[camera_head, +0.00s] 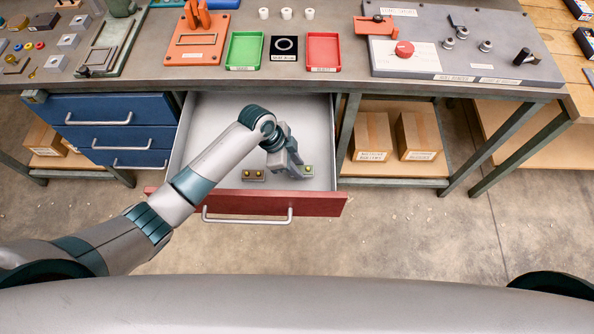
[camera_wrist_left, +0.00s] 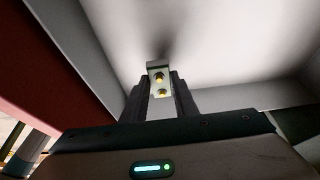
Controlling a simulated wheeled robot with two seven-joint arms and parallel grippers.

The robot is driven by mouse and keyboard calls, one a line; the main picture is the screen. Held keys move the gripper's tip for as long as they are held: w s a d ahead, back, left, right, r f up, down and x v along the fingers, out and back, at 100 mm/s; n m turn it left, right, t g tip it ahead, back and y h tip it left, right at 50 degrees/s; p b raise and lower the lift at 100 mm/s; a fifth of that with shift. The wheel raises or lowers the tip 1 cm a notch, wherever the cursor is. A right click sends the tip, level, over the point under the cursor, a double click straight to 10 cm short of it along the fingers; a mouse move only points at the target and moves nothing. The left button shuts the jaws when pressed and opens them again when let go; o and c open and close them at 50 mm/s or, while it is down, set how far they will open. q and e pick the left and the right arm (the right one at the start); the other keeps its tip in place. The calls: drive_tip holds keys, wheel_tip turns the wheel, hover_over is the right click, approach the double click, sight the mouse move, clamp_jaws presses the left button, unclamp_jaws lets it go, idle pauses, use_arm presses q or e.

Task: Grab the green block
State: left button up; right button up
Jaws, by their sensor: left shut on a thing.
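The green block (camera_head: 308,170) is in the open drawer, at its front right; only a small part shows beside my left gripper (camera_head: 299,172). In the left wrist view the block (camera_wrist_left: 158,79) looks pale grey-green, with two gold round spots on its face. The fingers of my left gripper (camera_wrist_left: 160,95) are shut on it, one on each side. I cannot tell whether the block touches the drawer floor. My right gripper is not in view.
The drawer's red front (camera_head: 240,203) with its handle stands nearest me. A brown block with gold spots (camera_head: 253,175) lies in the drawer left of my gripper. The workbench above holds a green tray (camera_head: 229,65), a red tray (camera_head: 323,67) and a grey panel (camera_head: 480,68).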

use_arm(q)
wheel_tip(320, 180, up, 6)
drive_tip(key=shift+b, duration=0.5)
